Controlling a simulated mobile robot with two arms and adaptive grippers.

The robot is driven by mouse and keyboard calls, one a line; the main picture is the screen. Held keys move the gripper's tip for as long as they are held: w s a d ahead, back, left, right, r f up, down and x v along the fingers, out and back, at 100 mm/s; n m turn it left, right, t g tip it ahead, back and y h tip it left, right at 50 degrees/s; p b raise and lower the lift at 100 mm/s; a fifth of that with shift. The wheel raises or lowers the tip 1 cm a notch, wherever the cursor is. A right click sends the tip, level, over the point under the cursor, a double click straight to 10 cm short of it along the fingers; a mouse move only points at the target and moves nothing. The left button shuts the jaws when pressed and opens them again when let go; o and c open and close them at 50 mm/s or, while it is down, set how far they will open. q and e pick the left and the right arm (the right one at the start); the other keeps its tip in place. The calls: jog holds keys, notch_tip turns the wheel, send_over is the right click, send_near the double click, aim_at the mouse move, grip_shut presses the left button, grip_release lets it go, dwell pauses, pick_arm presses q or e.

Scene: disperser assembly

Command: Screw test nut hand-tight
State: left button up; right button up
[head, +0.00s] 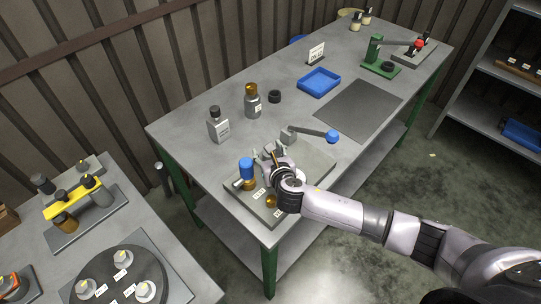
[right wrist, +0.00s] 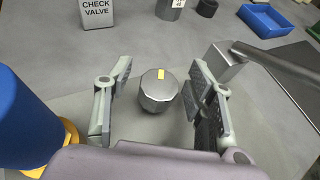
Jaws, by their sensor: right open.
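The test nut (right wrist: 159,92) is a silver, many-sided cap with a yellow mark on top, standing on the grey plate in the right wrist view. My right gripper (right wrist: 160,80) is open, with one finger to each side of the nut and visible gaps between. In the head view my right gripper (head: 269,158) is over the fixture plate (head: 315,163) at the near end of the bench and hides the nut. Whether the nut is seated on a thread cannot be seen. My left gripper is not in view.
A blue-capped brass part (head: 246,170) stands close left of the gripper. A lever with a blue ball (head: 332,136) reaches out on the right. A check valve box (head: 218,125), a blue tray (head: 319,83) and a green press (head: 378,58) stand farther back.

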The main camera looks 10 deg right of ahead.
jog(key=v, duration=1.2)
jog(key=shift+a, duration=0.1)
